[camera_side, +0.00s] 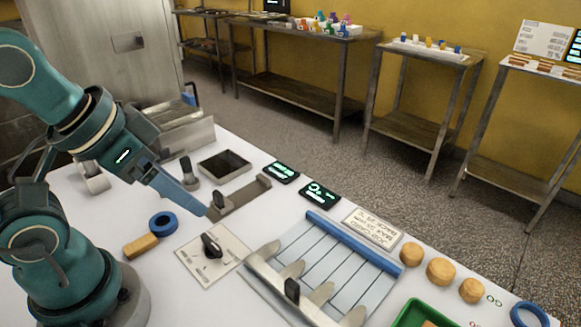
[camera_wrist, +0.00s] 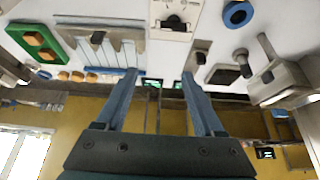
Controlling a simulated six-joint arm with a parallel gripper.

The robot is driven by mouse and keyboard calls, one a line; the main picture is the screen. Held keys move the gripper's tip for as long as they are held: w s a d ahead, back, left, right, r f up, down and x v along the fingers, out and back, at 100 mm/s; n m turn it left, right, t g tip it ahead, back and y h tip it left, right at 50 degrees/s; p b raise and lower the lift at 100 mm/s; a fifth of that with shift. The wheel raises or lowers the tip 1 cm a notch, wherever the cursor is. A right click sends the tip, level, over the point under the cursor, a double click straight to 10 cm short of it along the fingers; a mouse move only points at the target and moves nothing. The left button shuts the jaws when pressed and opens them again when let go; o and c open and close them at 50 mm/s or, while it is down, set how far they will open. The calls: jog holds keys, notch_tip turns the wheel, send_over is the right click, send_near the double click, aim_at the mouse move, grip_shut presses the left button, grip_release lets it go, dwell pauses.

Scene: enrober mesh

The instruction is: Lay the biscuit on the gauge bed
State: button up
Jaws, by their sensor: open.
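Several round tan biscuits lie in the side view. Three stand in a row on the white table right of the slatted panel, one of them this biscuit (camera_side: 440,271); the row also shows in the wrist view (camera_wrist: 77,76). Another tan piece (camera_side: 429,324) is partly in view in the green tray (camera_side: 408,311). A low grey bed with raised ends (camera_side: 240,198) lies behind the knob plate and looks like the gauge bed, though I cannot be sure. It is empty. My gripper (camera_wrist: 160,78) is open and empty, above the table near this bed's left end in the side view.
The slatted panel (camera_side: 335,262) with a blue bar and grey fingers fills the front middle. A knob plate (camera_side: 196,262), blue ring (camera_side: 163,223), tan block (camera_side: 140,245), dark tray (camera_side: 224,163) and two displays (camera_side: 319,194) surround my gripper.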

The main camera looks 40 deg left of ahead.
jog(key=g, duration=1)
send_near(141, 242)
jog(key=shift+x, duration=1.15)
jog(key=shift+s+f, duration=0.25)
jog(key=shift+f, duration=0.3)
jog(key=shift+x, duration=2.35)
jog(key=c, duration=1.1)
